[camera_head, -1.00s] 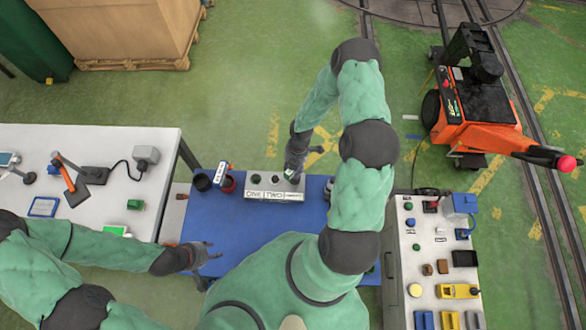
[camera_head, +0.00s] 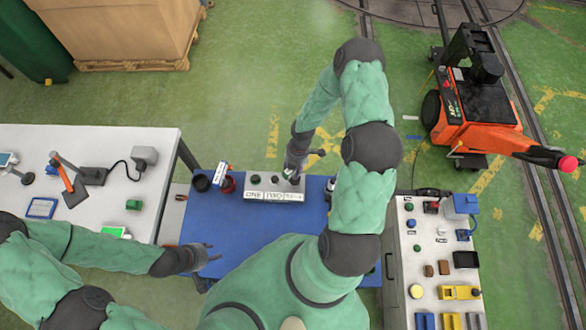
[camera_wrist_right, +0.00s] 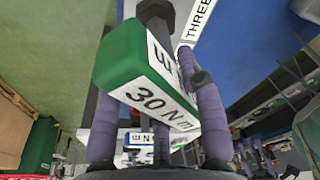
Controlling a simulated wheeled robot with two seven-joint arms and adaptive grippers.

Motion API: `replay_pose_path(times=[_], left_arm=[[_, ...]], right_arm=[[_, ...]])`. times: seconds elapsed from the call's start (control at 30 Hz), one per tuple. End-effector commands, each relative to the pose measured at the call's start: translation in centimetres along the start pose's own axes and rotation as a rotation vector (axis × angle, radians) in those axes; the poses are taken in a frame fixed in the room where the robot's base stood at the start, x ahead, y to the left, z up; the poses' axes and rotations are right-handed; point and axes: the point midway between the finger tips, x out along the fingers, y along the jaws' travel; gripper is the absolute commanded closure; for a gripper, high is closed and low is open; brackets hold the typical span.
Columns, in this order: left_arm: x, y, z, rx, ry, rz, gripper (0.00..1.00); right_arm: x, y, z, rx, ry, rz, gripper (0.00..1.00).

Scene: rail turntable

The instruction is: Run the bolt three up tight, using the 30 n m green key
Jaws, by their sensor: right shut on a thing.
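The green key (camera_wrist_right: 135,62) with a white "30 N m" label fills the middle of the right wrist view. My right gripper (camera_wrist_right: 155,115) is shut on it, a purple-grey finger on each side. A dark hexagonal end (camera_wrist_right: 155,12) shows beyond the key; I cannot tell whether it sits on a bolt. A white "THREE" label (camera_wrist_right: 201,16) is just to its right. In the head view my right gripper (camera_head: 296,162) is over the right end of the pale bolt block (camera_head: 272,195), partly hiding it. My left gripper (camera_head: 208,252) is open and empty over the blue table's left edge.
The blue table (camera_head: 235,228) has bare room in front of the block. Dark and red cups (camera_head: 228,185) stand at its left back. A white bench (camera_head: 150,185) is at left. A pale cart (camera_head: 400,270) with several small parts is at right.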

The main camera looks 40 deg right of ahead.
Motion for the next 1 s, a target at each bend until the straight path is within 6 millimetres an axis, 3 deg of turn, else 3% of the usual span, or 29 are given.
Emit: replay_pose_path(times=[1.0], left_arm=[[1.5,-0.5,-0.1,0.0,0.0,0.0,0.6]], right_arm=[[0.1,0.1,0.2,0.164,0.0,0.033,1.0]])
